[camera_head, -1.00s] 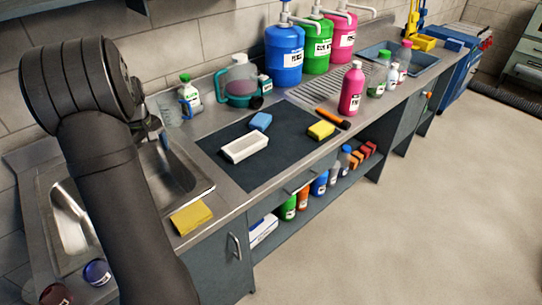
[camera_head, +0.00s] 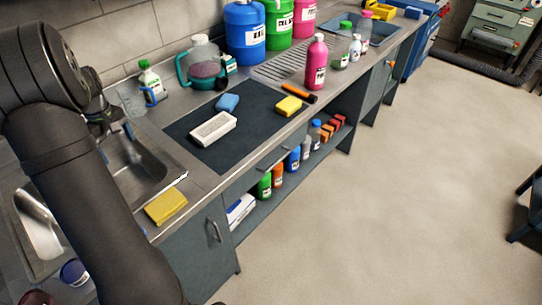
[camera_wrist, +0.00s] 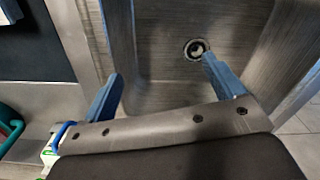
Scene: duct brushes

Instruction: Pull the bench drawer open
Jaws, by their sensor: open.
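The bench drawer (camera_head: 284,152) is a grey front under the steel worktop's front edge, below the dark mat and above the open shelf. A slim handle (camera_head: 263,167) appears on it; it looks closed. My gripper (camera_wrist: 163,88) shows two blue fingers spread apart with nothing between them in the wrist view. It is over the sink basin (camera_wrist: 170,45), whose round drain lies beyond the fingers. In the head view my arm covers much of the left side, and the gripper is mostly hidden behind it, well left of the drawer.
A white brush block (camera_head: 213,128), blue sponge (camera_head: 228,102) and yellow sponge (camera_head: 289,106) lie on the mat (camera_head: 205,160). Another yellow sponge (camera_head: 166,206) is by the sink. A cupboard door (camera_head: 205,245) with a handle is left of the shelf of bottles. Floor in front is clear.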

